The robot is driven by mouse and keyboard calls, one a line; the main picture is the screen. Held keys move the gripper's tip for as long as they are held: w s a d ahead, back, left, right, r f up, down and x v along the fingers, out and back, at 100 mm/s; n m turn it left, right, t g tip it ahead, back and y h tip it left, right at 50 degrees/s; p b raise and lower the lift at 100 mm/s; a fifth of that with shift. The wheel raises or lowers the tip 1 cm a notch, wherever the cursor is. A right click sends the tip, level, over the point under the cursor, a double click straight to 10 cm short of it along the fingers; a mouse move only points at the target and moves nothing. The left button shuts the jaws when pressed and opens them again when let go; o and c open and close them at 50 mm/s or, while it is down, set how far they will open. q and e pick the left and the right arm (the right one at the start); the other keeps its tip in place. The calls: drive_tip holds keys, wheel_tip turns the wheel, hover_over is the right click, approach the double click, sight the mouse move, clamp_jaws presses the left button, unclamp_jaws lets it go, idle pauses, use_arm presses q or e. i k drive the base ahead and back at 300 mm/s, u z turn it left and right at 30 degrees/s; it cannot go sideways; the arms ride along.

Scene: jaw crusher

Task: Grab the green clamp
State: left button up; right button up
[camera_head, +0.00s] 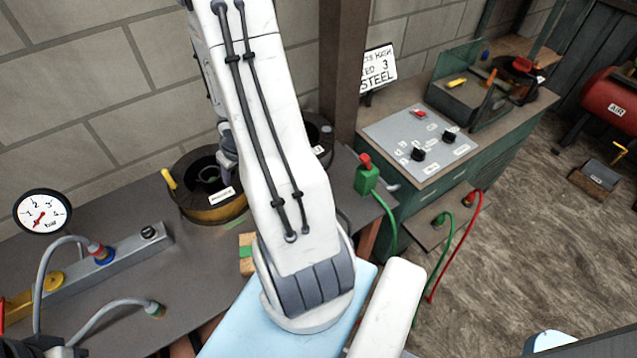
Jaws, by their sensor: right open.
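The green clamp (367,180) is a small green block with a red top. It stands at the right end of the grey workbench, beside the brown post, and a green cable runs down from it. My right arm fills the middle of the head view. My right gripper (228,152) shows only partly behind that arm, over the spool at the back of the bench. It is open and well left of the clamp, not touching it. Its fingertips are hard to make out. My left gripper is not in view.
A yellow-brown spool (213,212) stands behind my arm. A pressure gauge (42,212) and a metal bar with hoses (120,262) are at left. A control panel (421,141) on a green cabinet is at right, with green and red cables below.

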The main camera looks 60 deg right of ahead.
sight(365, 180)
drive_tip(key=u, duration=0.2)
drive_tip(key=k, duration=1.05)
drive_tip(key=z, duration=0.75)
drive_tip(key=i, duration=0.45)
drive_tip(key=u, duration=0.05)
